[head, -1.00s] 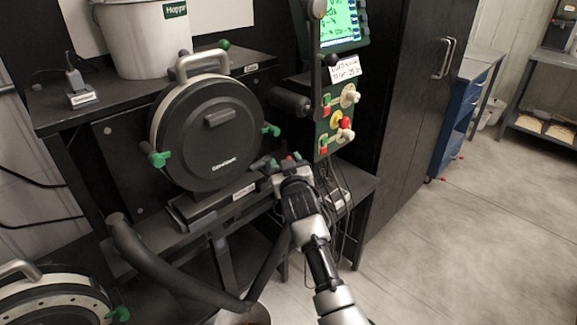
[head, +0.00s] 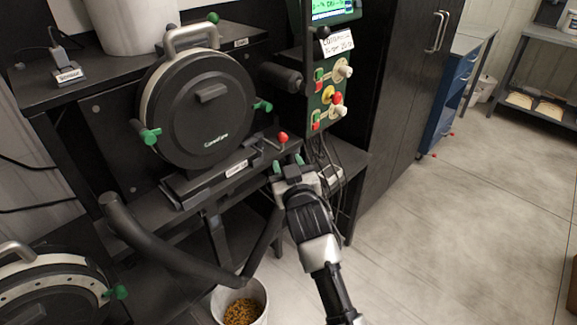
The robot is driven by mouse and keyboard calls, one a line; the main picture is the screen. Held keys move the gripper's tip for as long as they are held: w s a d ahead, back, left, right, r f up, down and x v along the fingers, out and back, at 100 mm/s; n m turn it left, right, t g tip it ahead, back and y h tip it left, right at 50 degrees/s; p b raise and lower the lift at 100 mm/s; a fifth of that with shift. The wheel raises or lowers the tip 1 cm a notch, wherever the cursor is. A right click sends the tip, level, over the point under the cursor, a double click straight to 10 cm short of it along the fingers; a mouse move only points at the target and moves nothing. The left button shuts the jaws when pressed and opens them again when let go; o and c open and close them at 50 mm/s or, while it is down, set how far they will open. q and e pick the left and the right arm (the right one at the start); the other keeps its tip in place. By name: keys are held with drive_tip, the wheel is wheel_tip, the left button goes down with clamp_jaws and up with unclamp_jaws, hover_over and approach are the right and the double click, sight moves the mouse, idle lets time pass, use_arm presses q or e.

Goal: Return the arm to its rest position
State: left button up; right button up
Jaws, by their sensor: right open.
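My right gripper (head: 288,164) is open and empty, with green fingertips pointing up, in front of the lower shelf of the black stand. A red-knobbed lever (head: 282,138) stands just beyond the fingertips, to their left; whether they touch it I cannot tell, but a gap seems to show. My right arm comes in from the bottom of the view. The round black seed meter (head: 205,112) sits closed on the stand, with green clamps at its sides. My left gripper is not in view.
The control panel (head: 325,92) with knobs and hanging cables is just above and right of my gripper. A bucket of yellow grain (head: 262,296) stands below left. A second round plate (head: 50,290) is at lower left. The floor (head: 455,235) to the right is clear.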

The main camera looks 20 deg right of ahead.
drive_tip(key=s+a+f+n+g+y+p, duration=0.1)
drive_tip(key=s+f+g, duration=0.15)
drive_tip(key=f, duration=0.95)
drive_tip(key=s+a+f+n+g+y, duration=0.1)
drive_tip(key=s+f+g, duration=0.15)
drive_tip(key=f, duration=0.95)
drive_tip(key=s+f+g, duration=0.4)
drive_tip(key=s+f, duration=0.7)
drive_tip(key=f, duration=0.5)
drive_tip(key=s+d+f+g, duration=0.2)
drive_tip(key=s+f, duration=0.3)
drive_tip(key=s, duration=0.6)
drive_tip(key=s+d+f+g+p, duration=0.1)
drive_tip(key=s+d+f+g, duration=0.2)
drive_tip(key=s, duration=0.9)
drive_tip(key=s+d+f+g+p, duration=0.1)
drive_tip(key=s+d+f+g, duration=0.2)
drive_tip(key=s+f, duration=0.5)
drive_tip(key=s, duration=0.4)
drive_tip(key=shift+s+m, duration=0.2)
drive_tip(key=shift+m, duration=0.2)
